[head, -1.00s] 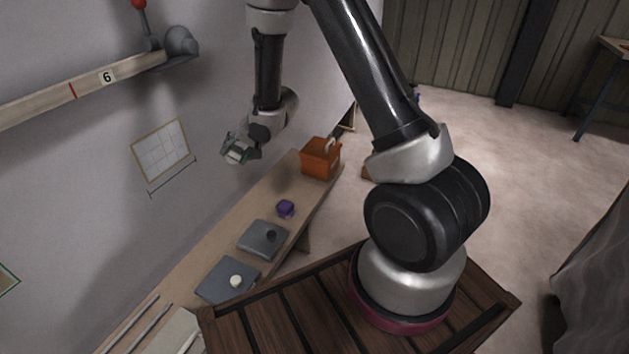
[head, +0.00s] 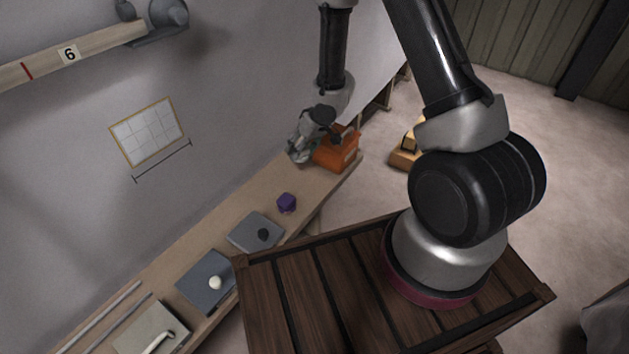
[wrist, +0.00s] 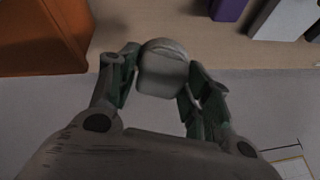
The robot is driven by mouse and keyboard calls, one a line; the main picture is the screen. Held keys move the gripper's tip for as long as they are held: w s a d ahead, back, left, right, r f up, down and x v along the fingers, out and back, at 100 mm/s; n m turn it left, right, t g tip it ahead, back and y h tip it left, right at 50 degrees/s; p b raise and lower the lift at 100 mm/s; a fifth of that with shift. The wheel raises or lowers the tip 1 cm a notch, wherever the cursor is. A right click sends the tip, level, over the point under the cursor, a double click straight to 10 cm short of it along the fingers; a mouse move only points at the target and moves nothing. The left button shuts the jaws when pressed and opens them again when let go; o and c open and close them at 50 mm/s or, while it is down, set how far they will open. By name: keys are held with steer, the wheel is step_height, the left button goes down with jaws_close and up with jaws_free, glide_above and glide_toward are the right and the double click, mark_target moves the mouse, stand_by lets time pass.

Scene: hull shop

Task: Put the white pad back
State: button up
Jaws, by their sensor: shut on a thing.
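A pale, off-white rounded pad (wrist: 163,72) sits between the two fingers of my gripper (wrist: 161,62) in the wrist view. The gripper is shut on it and holds it above the wooden bench. In the head view my gripper (head: 299,150) hangs near the far end of the bench (head: 215,226), just left of the orange toolbox (head: 338,150). The pad is hard to make out there.
On the bench lie a purple block (head: 286,202), a grey plate (head: 248,228) with a dark knob, another grey plate (head: 198,287) with a white knob, and a pale board (head: 135,335) with a handle. A gridded sheet (head: 147,131) hangs on the wall.

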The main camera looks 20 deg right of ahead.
steer(key=shift+s+d+f+n, duration=0.55)
steer(key=shift+s+d+n, duration=0.15)
steer(key=shift+s+n, duration=0.2)
steer(key=shift+d+f+n+h, duration=0.1)
steer(key=shift+n+h, duration=0.4)
steer(key=shift+t, duration=0.3)
step_height(320, 180, down, 10)
steer(key=shift+r, duration=0.1)
steer(key=shift+f, duration=0.2)
steer(key=o, duration=0.9)
steer(key=shift+o, duration=0.2)
